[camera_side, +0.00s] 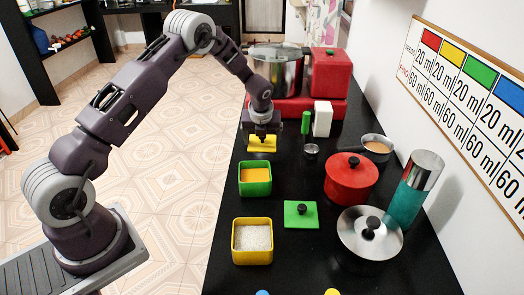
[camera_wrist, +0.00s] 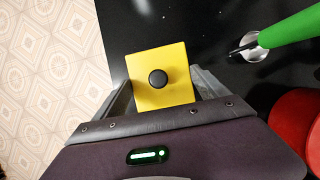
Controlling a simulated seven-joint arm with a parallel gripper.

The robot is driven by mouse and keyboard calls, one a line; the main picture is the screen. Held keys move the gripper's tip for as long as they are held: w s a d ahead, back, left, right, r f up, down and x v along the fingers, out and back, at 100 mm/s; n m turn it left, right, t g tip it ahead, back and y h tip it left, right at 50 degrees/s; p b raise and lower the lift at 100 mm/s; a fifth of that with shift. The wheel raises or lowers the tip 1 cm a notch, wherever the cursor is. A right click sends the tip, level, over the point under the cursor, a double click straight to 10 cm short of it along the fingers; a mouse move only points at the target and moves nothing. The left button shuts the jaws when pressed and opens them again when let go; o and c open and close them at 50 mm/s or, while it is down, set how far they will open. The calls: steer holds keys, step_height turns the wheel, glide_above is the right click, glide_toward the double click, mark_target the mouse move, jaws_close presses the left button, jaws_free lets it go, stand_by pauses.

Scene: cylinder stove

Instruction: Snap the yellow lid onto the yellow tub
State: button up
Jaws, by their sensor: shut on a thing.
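The yellow lid (camera_wrist: 150,94) is a flat square with a round black knob. My gripper (camera_side: 262,137) is shut on the yellow lid, with one finger on each side of it in the wrist view. In the side view the yellow lid (camera_side: 262,146) is under my gripper at the far part of the black counter. Whether it touches the counter I cannot tell. The yellow tub (camera_side: 252,258) stands open at the near left of the counter, filled with white grains. It is well apart from the lid and out of the wrist view.
A green tub (camera_side: 254,190) with yellow contents stands between the lid and the yellow tub. A green lid (camera_side: 301,221), red pot (camera_side: 351,188), steel pot (camera_side: 352,250) and teal canister (camera_side: 405,205) stand to the right. A green-handled tool (camera_wrist: 285,30) lies close by.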

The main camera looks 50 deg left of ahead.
mark_target(263, 146)
steer(key=v, duration=0.2)
steer(key=w+v, duration=0.1)
steer(key=v, duration=0.1)
steer(key=shift+s+r, duration=0.1)
steer(key=shift+r, duration=0.3)
steer(key=s+d+r+n+g, duration=0.2)
steer(key=s+d+n+g, duration=0.1)
steer(key=s+d+n, duration=0.75)
steer(key=s+d+r+n+g, duration=0.2)
steer(key=s+d+n+g, duration=0.2)
steer(key=s+d+n, duration=0.65)
step_height(263, 146, down, 7)
steer(key=s+d+m, duration=0.2)
steer(key=shift+s+d+r, duration=0.15)
steer(key=shift+s+d, duration=0.2)
steer(key=shift+d, duration=0.05)
steer(key=o, duration=1.2)
